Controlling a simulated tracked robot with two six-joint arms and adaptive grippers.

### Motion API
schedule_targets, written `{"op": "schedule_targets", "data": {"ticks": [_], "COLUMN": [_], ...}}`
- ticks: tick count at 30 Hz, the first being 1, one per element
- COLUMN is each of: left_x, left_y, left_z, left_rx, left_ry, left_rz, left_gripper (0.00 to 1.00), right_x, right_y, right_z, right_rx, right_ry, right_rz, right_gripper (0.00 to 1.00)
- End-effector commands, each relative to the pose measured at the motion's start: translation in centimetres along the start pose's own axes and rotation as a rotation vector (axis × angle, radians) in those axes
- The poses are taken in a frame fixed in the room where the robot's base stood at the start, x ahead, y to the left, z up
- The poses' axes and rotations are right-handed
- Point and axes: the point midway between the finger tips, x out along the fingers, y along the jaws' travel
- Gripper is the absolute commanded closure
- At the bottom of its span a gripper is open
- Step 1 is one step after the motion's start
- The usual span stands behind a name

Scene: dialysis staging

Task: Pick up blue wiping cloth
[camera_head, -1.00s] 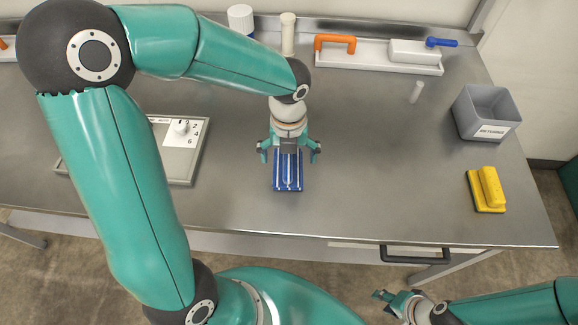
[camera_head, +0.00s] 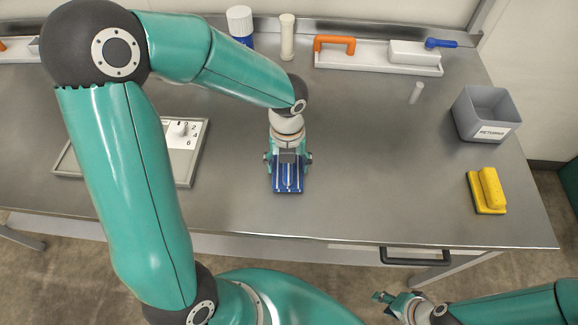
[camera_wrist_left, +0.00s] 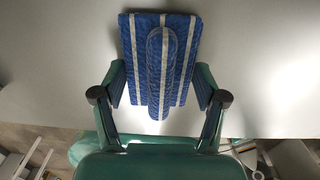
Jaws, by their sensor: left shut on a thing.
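The blue wiping cloth (camera_head: 288,181) has white stripes and lies on the steel table (camera_head: 350,190), near the middle of its front part. In the left wrist view the cloth (camera_wrist_left: 180,45) shows a raised rounded strip down its middle. My left gripper (camera_head: 288,162) is over the cloth's far part, shut on it, with one finger against each side. The wrist view shows the fingers of the left gripper (camera_wrist_left: 160,90) at the cloth's two edges. My right gripper (camera_head: 385,300) is off the table's front edge and empty, with its fingers apart.
A grey bin (camera_head: 484,115) and a yellow block with a handle (camera_head: 487,191) stand at the right. A numbered tray (camera_head: 185,165) lies left, partly behind my arm. Table around the cloth is clear.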

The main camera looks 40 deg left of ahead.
Motion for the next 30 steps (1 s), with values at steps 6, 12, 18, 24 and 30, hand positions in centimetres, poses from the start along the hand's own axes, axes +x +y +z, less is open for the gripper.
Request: {"op": "schedule_targets", "data": {"ticks": [6,12,18,24,30], "left_x": [-0.3,-1.9,-5.7,-11.3,-16.3], "left_y": [0.0,0.0,-0.1,-0.1,0.0], "left_z": [0.0,0.1,0.1,0.1,0.1], "left_rx": [-0.001,-0.001,-0.001,-0.001,-0.001], "left_ry": [-0.001,-0.004,-0.007,-0.007,-0.005], "left_rz": [-0.001,-0.002,-0.005,-0.005,-0.004], "left_gripper": [0.62,0.62,0.62,0.62,0.62], "right_x": [-0.1,-0.3,-0.8,-1.4,-1.8], "right_y": [0.0,-0.1,-0.3,-0.5,-0.7], "right_z": [0.0,0.0,0.0,0.0,0.0], "right_rx": [0.000,0.000,0.000,0.000,0.000], "right_ry": [0.000,0.000,0.000,0.000,0.000], "right_rz": [0.000,0.000,0.000,0.000,0.000], "right_gripper": [0.60,0.60,0.60,0.60,0.60]}}
